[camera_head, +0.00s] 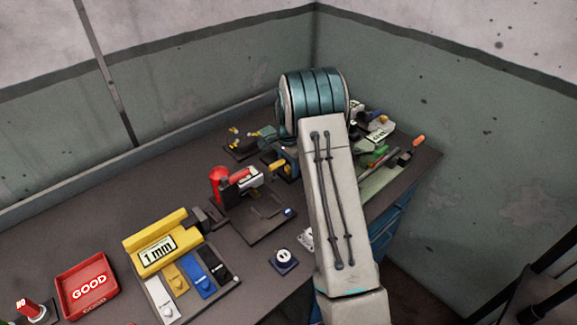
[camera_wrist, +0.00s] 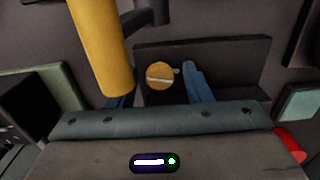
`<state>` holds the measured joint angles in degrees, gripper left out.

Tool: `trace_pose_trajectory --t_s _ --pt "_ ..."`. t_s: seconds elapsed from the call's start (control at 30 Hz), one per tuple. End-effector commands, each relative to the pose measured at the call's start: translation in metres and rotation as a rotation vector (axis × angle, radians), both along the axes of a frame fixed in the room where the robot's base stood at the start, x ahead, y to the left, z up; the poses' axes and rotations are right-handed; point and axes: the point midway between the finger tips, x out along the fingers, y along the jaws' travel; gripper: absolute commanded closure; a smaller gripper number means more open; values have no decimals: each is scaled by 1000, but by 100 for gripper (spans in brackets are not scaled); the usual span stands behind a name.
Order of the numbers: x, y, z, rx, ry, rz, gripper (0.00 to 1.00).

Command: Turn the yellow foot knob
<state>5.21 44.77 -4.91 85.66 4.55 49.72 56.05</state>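In the wrist view a round yellow-orange knob (camera_wrist: 160,75) with a pale line across its face sits in front of a dark plate. A thick yellow cylinder (camera_wrist: 102,50) stands in the upper left, nearer the camera, and covers part of my left finger. My gripper (camera_wrist: 159,88) has its blue fingers apart, one on each side of the knob as seen here, with nothing visibly held. I cannot tell whether either finger touches the knob. In the head view my arm hides most of the gripper and the knob area.
Tools lie right of my arm. Walls close the corner behind.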

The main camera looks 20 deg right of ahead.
Motion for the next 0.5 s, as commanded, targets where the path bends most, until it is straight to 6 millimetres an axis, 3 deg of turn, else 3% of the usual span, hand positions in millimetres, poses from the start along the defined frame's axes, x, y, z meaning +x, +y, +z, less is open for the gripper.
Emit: trace_pose_trajectory --t_s 0.33,0.5 --pt "0 0 3 -1 -1 1 52" --pt "1 0 24 0 -4 2 52"
